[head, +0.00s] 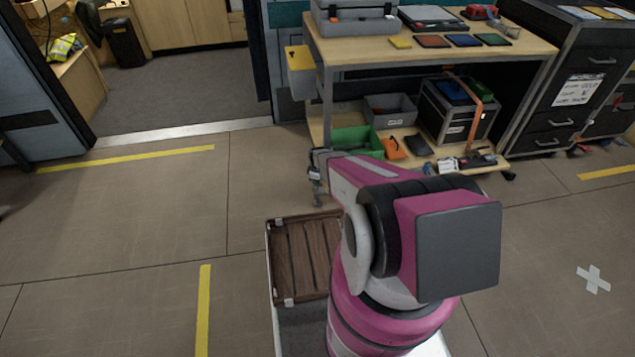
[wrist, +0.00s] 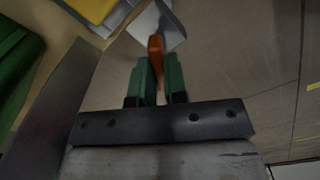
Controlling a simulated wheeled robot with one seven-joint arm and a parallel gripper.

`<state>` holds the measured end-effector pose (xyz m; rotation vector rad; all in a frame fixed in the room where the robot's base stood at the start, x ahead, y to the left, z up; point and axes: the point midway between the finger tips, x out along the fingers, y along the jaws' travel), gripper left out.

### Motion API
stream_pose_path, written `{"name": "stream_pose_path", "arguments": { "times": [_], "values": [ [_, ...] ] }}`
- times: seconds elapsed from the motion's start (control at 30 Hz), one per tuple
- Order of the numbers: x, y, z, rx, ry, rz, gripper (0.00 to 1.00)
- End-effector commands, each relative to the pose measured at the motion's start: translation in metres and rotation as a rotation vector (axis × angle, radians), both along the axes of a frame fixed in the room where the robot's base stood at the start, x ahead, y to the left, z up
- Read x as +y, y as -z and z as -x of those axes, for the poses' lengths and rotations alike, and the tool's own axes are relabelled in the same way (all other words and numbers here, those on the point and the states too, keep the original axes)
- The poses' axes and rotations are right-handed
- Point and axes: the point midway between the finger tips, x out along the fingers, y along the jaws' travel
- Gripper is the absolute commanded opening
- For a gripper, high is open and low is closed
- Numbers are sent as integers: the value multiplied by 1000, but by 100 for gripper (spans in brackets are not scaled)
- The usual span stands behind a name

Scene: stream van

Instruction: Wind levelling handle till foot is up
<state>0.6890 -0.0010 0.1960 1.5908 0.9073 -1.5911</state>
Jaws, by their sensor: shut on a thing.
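In the wrist view, my gripper (wrist: 156,75) has its two green fingers closed on an orange handle (wrist: 156,48), whose upper end sticks out beyond the fingertips. I take this to be the levelling handle. A pale grey-white piece (wrist: 165,28) lies just behind it. In the head view, my arm reaches toward the lower left leg of a wheeled workbench (head: 327,95), and its far end is by that leg. The handle cannot be made out there. I cannot make out the levelling foot or its height in either view.
The bench's lower shelf holds a green bin (head: 357,140), a grey bin (head: 390,108) and a black case (head: 458,112). A slatted wooden tray (head: 300,258) sits in front of me. Floor at left is clear.

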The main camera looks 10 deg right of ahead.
Motion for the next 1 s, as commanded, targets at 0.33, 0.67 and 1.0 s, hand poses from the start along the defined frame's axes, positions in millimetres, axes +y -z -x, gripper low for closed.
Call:
{"name": "stream_pose_path", "arguments": {
  "times": [0.33,0.67,1.0],
  "values": [
    [0,-1,0,-1,-171,0,0],
    [0,-1,0,-1,-211,0,0],
    [0,-1,0,-1,-211,0,26]
  ]
}}
